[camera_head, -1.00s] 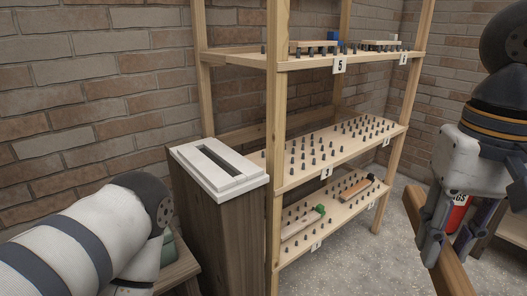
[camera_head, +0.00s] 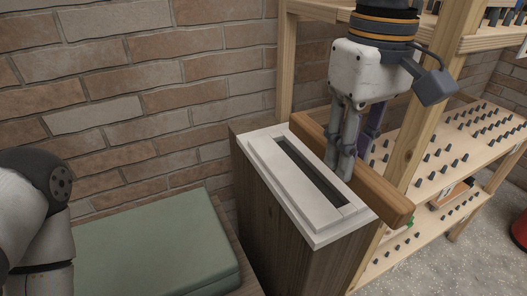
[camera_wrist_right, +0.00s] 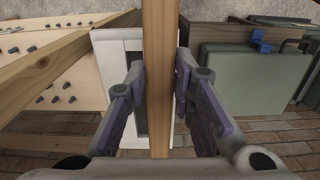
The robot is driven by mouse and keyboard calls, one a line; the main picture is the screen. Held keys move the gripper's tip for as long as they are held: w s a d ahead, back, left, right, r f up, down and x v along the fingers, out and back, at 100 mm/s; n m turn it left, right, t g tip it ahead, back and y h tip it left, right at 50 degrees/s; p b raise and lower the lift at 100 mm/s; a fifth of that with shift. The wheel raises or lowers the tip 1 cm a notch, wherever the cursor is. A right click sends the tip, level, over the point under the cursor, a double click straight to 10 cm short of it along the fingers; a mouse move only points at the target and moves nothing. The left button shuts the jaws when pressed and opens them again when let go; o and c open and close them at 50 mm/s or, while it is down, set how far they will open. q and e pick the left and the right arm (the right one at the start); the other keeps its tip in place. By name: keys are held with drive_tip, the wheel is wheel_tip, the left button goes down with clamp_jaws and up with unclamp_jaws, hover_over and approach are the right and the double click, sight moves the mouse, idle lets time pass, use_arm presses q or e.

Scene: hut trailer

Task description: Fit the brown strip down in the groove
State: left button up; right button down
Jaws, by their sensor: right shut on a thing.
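The brown strip (camera_head: 388,200) is a long wooden bar. My right gripper (camera_head: 343,165) is shut on it near its middle. The white block (camera_head: 268,160) has a long dark groove (camera_head: 310,172) in its top, which looks empty. In the head view the strip runs roughly parallel to the groove and covers the block's right edge. In the right wrist view the strip (camera_wrist_right: 158,120) passes between the fingers (camera_wrist_right: 160,75), above the white block (camera_wrist_right: 106,65), with the groove (camera_wrist_right: 140,115) just left of it. The strip's exact height is unclear. My left gripper is out of view.
The block sits on a dark wooden pedestal (camera_head: 290,240) by a brick wall (camera_head: 130,100). A green case (camera_head: 155,245) lies to its left. A wooden shelf (camera_head: 455,165) with several pegs stands close on the right, its post near my right gripper.

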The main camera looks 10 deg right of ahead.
drive_tip(key=w+f, duration=0.2)
drive_tip(key=w, duration=0.2)
drive_tip(key=w+f+b, duration=0.1)
drive_tip(key=w+f, duration=0.2)
drive_tip(key=w, duration=0.1)
drive_tip(key=w+f+b, duration=0.1)
drive_tip(key=w+f, duration=0.2)
drive_tip(key=w, duration=0.1)
drive_tip(key=shift+w+f, duration=0.5)
drive_tip(key=shift+w, duration=0.05)
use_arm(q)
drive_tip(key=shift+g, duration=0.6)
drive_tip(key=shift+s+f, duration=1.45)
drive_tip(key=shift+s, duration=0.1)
use_arm(e)
drive_tip(key=shift+w+f, duration=0.2)
drive_tip(key=shift+f, duration=0.75)
drive_tip(key=shift+w+f, duration=0.2)
drive_tip(key=shift+f, duration=0.75)
drive_tip(key=shift+f, duration=0.15)
drive_tip(key=c, duration=1.4)
unclamp_jaws()
drive_tip(key=shift+o, duration=0.2)
